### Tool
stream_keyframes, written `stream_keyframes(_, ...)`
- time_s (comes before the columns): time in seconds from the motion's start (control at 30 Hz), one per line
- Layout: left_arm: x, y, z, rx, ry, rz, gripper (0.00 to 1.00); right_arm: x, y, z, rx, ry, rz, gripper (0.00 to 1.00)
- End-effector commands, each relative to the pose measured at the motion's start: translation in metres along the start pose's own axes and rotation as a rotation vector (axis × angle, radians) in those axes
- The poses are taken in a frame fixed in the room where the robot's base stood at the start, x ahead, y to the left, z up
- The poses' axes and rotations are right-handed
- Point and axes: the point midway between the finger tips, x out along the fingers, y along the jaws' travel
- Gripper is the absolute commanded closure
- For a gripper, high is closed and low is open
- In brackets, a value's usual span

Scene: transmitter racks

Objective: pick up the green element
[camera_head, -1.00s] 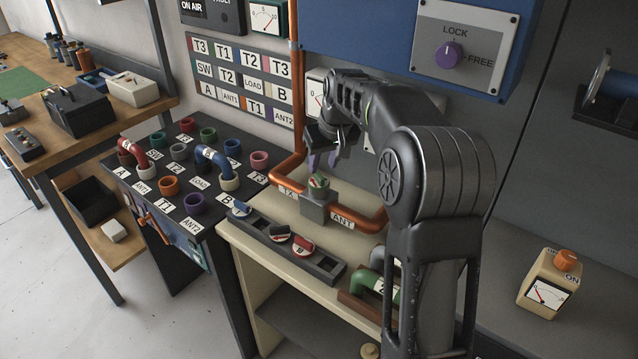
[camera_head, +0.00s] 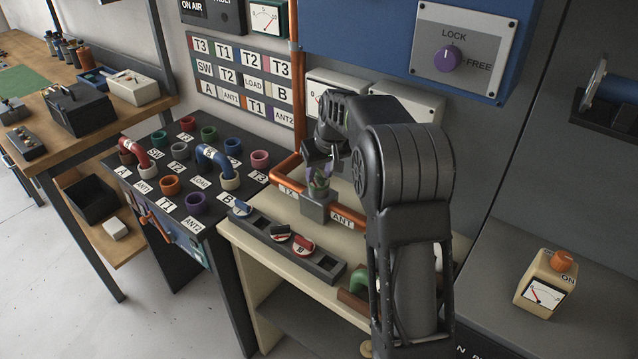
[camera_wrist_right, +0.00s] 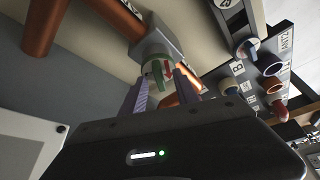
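The green element (camera_head: 319,184) is a small round plug with a red and white mark, seated in the top of a grey block (camera_head: 315,208) between the TX and ANT labels. My right gripper (camera_head: 321,175) is just above the block, its purple fingers pointing down at the element. In the right wrist view the element (camera_wrist_right: 157,71) lies between the fingertips of the right gripper (camera_wrist_right: 162,82). The fingers are apart, one on each side, and I cannot make out firm contact. My left gripper is not in view.
A dark tray (camera_head: 262,235) with blue-, dark- and red-topped elements stands in front of the block. Orange pipes (camera_head: 347,214) run into the block's sides. A panel with coloured sockets (camera_head: 180,180) is at the left, and a meter box (camera_head: 547,283) at the right.

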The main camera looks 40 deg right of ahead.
Motion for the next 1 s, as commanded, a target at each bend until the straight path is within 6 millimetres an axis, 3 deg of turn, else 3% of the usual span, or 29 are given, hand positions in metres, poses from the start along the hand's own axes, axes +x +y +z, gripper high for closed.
stream_keyframes(0.47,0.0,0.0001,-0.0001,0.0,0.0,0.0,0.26,-0.0001,0.0,0.0,0.0,0.0,0.0,1.0)
stream_keyframes(1.0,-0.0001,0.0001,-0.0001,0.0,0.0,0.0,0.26,-0.0002,0.0,-0.0002,0.0,0.0,0.0,1.0)
